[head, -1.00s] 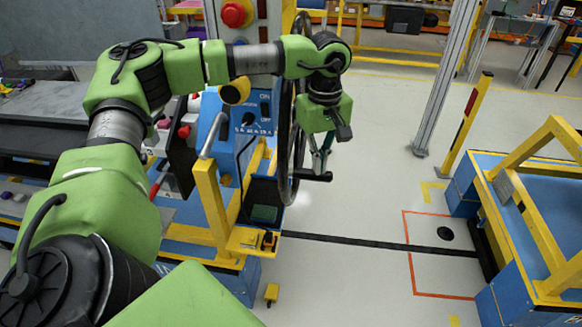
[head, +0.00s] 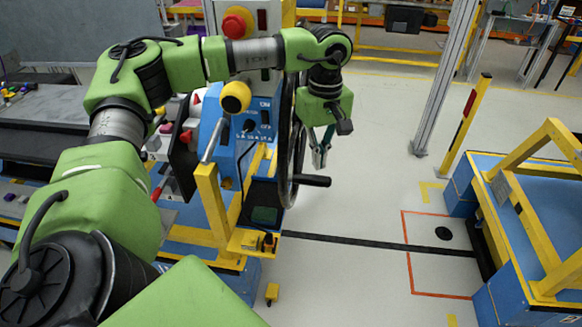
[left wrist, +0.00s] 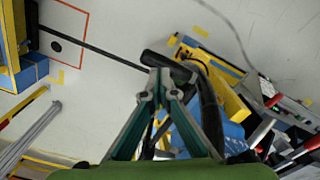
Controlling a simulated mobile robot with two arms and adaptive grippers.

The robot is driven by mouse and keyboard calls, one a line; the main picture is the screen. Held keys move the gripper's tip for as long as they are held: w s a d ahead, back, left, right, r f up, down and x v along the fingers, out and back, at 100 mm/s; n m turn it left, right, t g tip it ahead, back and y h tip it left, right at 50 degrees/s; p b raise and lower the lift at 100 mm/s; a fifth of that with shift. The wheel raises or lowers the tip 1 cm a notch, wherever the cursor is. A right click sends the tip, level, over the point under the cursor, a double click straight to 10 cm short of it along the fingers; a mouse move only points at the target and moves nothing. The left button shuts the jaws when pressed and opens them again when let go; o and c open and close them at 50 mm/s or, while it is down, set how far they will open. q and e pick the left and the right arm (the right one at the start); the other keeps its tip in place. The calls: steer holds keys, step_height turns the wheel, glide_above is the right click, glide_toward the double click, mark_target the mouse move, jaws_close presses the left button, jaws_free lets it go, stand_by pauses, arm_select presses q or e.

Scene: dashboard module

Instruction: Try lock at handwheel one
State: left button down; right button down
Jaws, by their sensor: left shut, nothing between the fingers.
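The handwheel (head: 285,165) is a black wheel seen nearly edge-on at the right side of the blue dashboard module (head: 262,120). Its black crank handle (head: 314,181) sticks out to the right near the bottom of the rim. My left gripper (head: 320,166) is shut and empty, pointing down just above the handle. In the left wrist view, its fingertips (left wrist: 159,76) meet near the handle (left wrist: 165,66), and the rim (left wrist: 209,108) shows beside them. I cannot tell whether the tips touch the handle. My right gripper is not in view.
A yellow post (head: 207,200) stands at the module's front. Clear floor lies right of the wheel, up to a blue and yellow cart (head: 515,225).

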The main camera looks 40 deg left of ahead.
arm_select(q)
step_height(320, 180, up, 4)
steer(key=shift+r+p, duration=0.1)
steer(key=shift+p, duration=1.05)
steer(key=shift+w, duration=0.1)
